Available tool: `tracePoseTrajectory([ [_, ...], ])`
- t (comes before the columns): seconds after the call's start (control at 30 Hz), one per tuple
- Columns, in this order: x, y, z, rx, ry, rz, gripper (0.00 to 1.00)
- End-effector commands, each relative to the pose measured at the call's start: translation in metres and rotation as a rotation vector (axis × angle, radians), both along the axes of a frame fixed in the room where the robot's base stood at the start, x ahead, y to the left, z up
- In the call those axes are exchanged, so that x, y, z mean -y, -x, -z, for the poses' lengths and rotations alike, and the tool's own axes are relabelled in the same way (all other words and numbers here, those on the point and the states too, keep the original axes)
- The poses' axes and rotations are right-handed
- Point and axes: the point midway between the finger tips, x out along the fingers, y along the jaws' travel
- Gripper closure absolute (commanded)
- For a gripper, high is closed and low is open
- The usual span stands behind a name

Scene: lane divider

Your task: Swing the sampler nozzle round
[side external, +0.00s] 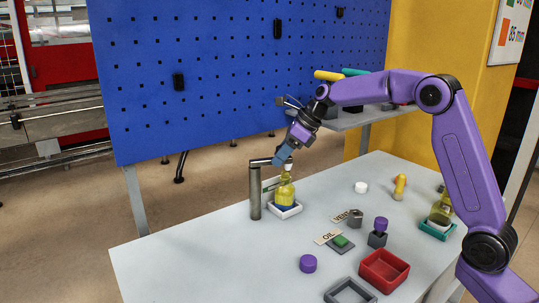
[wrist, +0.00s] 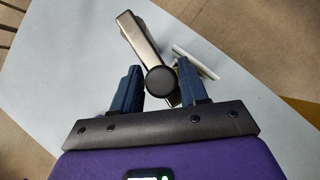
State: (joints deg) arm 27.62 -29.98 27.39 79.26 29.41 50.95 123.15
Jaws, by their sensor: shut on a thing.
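The sampler nozzle is a grey metal post (side external: 255,194) with a short arm at its top, pointing right over a flask of yellow liquid (side external: 286,193). My gripper (side external: 283,156) is at the free end of that arm, above the flask. In the wrist view, the nozzle's metal arm (wrist: 137,36) runs up and left from a round black knob (wrist: 160,81), which sits between the blue fingers of my gripper (wrist: 160,88). My gripper is shut on the knob. The flask is mostly hidden behind the nozzle in the wrist view.
The flask stands on a white tray (side external: 294,211). Purple-topped pieces (side external: 308,263), a red bin (side external: 384,283), OIL and VENT labels, and another flask (side external: 440,210) on a teal tray occupy the front and right. The blue pegboard (side external: 230,60) stands behind. The table's left-front area is clear.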

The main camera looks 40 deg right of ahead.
Motion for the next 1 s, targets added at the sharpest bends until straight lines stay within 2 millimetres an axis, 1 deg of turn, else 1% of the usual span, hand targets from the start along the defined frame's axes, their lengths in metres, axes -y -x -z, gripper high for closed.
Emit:
tracePoseTrajectory([
  [0.3, -0.006, 0.009, -0.003, 0.009, -0.003, 0.001, 0.74],
  [0.6, -0.005, 0.009, -0.004, 0.012, -0.003, 0.003, 0.74],
  [1.0, -0.012, 0.020, -0.004, 0.009, -0.002, 0.003, 0.74],
])
